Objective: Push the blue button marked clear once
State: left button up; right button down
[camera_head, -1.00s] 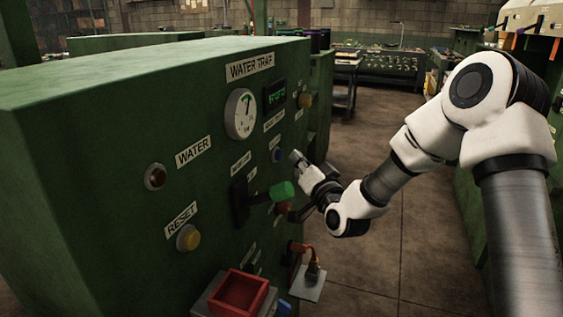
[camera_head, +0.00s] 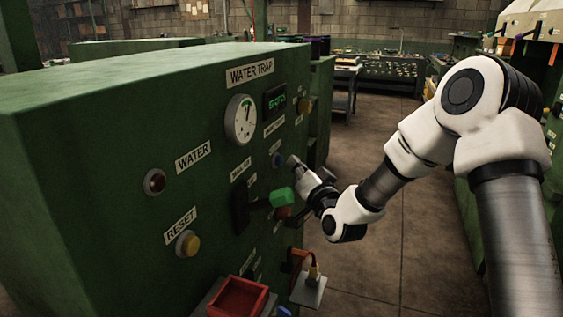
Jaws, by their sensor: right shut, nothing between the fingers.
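A small round blue button (camera_head: 278,160) sits on the front of the green water trap panel (camera_head: 120,150), right of the green-tipped lever. No label reading "clear" can be made out beside it. My right gripper (camera_head: 294,161) is shut and empty, with its fingertips just to the right of the blue button and pointing at the panel. A small gap shows between the tips and the button, and I cannot tell any contact. My left gripper is out of view.
A lever with a green handle (camera_head: 283,197) sticks out just below my right gripper. A dial gauge (camera_head: 240,120) and a green digital display (camera_head: 275,97) are above. A yellow reset button (camera_head: 187,244) and a red tray (camera_head: 238,298) are lower down.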

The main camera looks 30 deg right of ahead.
dwell(0.5)
jog(key=shift+w+a, duration=0.35)
jog(key=shift+w+a+b, duration=0.15)
jog(key=shift+w+b, duration=0.1)
jog(key=shift+b, duration=0.1)
dwell(0.5)
jog(key=shift+s, duration=0.1)
jog(key=shift+s+d, duration=0.5)
jog(key=s+d+p, duration=0.1)
jog(key=s+d, duration=0.2)
jog(key=shift+s+d, duration=0.1)
jog(key=shift+s, duration=0.3)
dwell(0.3)
